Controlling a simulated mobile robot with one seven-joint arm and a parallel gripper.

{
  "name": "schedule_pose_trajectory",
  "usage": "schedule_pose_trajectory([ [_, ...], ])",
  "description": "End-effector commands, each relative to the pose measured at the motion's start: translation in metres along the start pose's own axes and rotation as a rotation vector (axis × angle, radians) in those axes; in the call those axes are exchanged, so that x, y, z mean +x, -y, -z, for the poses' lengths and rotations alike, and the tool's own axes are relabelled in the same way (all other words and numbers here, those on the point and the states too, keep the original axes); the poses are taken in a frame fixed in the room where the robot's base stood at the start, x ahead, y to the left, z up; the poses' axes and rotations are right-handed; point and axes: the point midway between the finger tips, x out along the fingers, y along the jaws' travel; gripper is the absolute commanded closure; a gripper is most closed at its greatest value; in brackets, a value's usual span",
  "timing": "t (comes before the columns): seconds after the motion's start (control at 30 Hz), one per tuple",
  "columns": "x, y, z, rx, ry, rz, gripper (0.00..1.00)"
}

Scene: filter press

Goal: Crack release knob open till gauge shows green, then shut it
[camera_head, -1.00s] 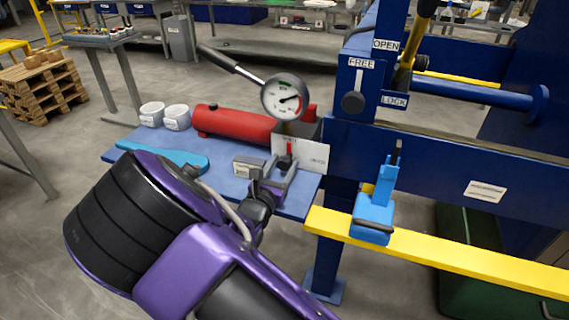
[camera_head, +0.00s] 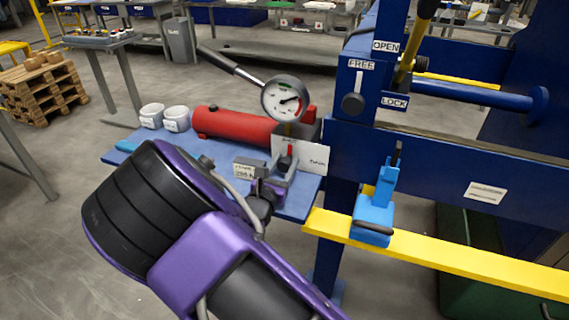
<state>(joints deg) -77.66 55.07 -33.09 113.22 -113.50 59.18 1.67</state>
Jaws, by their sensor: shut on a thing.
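The round gauge (camera_head: 285,98) stands above the red pump cylinder (camera_head: 232,125). Its dial has a green patch at the top and a red one at the lower right. The needle points right and slightly up, outside the green. The release knob (camera_head: 290,151) shows as a small red piece with a dark base below the gauge, in front of a white card (camera_head: 315,157) with blurred lettering. My gripper (camera_head: 284,166) is at the knob with its grey fingers shut on it. The fingers and wrist hide part of the knob, so its exact turn cannot be read.
The pump's long black-gripped lever (camera_head: 217,59) rises to the left. Two white cups (camera_head: 176,118) stand on the blue shelf (camera_head: 222,155). A blue clamp-like piece (camera_head: 376,208) sits on the yellow rail (camera_head: 450,255). The press frame with its FREE/LOCK lever (camera_head: 352,104) stands at right.

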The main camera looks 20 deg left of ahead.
Motion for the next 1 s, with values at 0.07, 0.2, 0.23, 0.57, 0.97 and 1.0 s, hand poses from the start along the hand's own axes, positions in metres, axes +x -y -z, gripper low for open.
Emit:
schedule_pose_trajectory([
  [0.07,0.0,0.001,0.001,0.062,-0.001,0.003,1.0],
  [0.2,0.0,0.001,0.0,0.109,-0.001,0.001,1.0],
  [0.23,0.0,0.001,0.0,0.11,-0.001,0.001,1.0],
  [0.57,0.0,0.001,0.0,0.108,-0.001,0.001,0.43],
  [0.97,-0.023,-0.001,0.0,0.107,-0.004,-0.003,0.43],
  [1.0,-0.03,0.0,-0.001,0.107,-0.003,-0.002,0.43],
])
